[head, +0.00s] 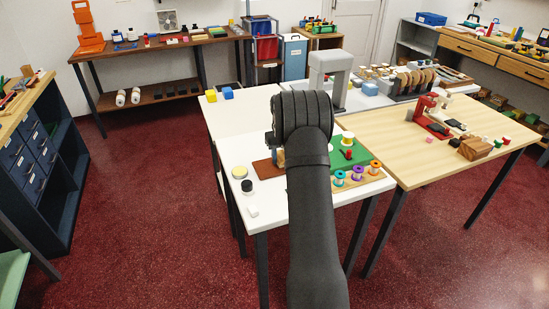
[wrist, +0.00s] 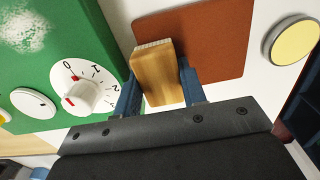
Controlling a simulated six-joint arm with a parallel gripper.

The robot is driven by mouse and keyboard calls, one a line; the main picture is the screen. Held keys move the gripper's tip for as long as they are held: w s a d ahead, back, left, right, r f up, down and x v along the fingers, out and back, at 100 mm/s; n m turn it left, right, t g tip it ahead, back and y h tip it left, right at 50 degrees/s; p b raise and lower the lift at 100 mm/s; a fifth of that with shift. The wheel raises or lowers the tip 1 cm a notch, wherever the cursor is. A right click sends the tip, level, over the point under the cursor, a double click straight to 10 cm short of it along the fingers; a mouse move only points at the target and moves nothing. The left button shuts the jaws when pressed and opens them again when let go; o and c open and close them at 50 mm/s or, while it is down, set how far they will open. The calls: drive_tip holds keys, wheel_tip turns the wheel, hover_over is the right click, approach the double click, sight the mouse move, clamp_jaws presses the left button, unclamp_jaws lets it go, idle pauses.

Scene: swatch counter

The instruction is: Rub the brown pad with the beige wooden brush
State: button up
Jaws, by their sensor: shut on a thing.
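The beige wooden brush (wrist: 157,78) is in the wrist view, with pale bristles at its far end. My gripper (wrist: 160,92) is shut on it, one blue finger on each side. The brown pad (wrist: 222,32) lies flat on the white table behind and to the right of the brush. The bristle end overlaps the pad's left part in this view; I cannot tell whether it touches. In the head view the pad (head: 264,168) shows left of my arm, which hides most of the gripper and part of the pad.
A green board (wrist: 60,50) with a white dial (wrist: 88,95) stands left of the brush. A round yellow-topped disc (wrist: 294,40) lies right of the pad. A black-topped pot (head: 247,187) and several coloured spools (head: 357,173) stand near the front. The white table's left front (head: 272,212) has clear room.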

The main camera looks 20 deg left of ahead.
sight(259, 169)
drive_tip(key=shift+w+d, duration=0.3)
drive_tip(key=shift+d, duration=0.05)
drive_tip(key=shift+s, duration=0.7)
drive_tip(key=shift+s+a, duration=3.2)
drive_tip(key=shift+a, duration=0.05)
drive_tip(key=shift+w+d, duration=3.55)
drive_tip(key=shift+d, duration=0.05)
drive_tip(key=shift+s+a+r, duration=0.1)
drive_tip(key=shift+r, duration=3.95)
